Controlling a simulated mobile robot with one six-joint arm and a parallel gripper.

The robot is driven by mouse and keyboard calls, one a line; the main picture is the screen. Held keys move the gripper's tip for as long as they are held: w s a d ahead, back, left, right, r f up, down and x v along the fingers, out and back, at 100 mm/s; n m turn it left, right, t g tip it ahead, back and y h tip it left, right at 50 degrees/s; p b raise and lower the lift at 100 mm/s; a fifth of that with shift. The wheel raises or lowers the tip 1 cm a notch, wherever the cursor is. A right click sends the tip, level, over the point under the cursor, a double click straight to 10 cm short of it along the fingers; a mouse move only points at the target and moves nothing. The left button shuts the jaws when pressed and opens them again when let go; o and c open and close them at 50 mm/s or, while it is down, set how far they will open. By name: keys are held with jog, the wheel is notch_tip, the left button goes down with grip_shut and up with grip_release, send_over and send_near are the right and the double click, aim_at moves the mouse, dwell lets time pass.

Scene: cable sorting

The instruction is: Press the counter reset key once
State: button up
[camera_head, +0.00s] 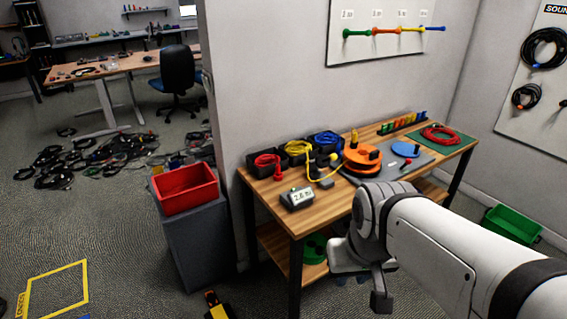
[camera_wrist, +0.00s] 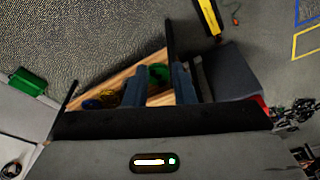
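The counter (camera_head: 297,198) is a small grey box with a lit display reading about 2.8 m. It sits at the front left of the wooden workbench (camera_head: 330,208). Its reset key is too small to make out. My gripper (camera_head: 365,280) hangs in front of the bench, below its top and to the right of the counter, touching nothing. The wrist view shows my gripper (camera_wrist: 162,85) with its two dark fingers apart and nothing between them. The counter cannot be made out in the wrist view.
Bins of red, yellow and blue cable stand behind the counter. An orange reel (camera_head: 362,158) and a blue disc (camera_head: 405,149) lie to its right. A red bin (camera_head: 185,188) stands on a grey cabinet left of the bench. A green crate (camera_head: 512,224) is at right.

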grip_shut()
dwell(1.4)
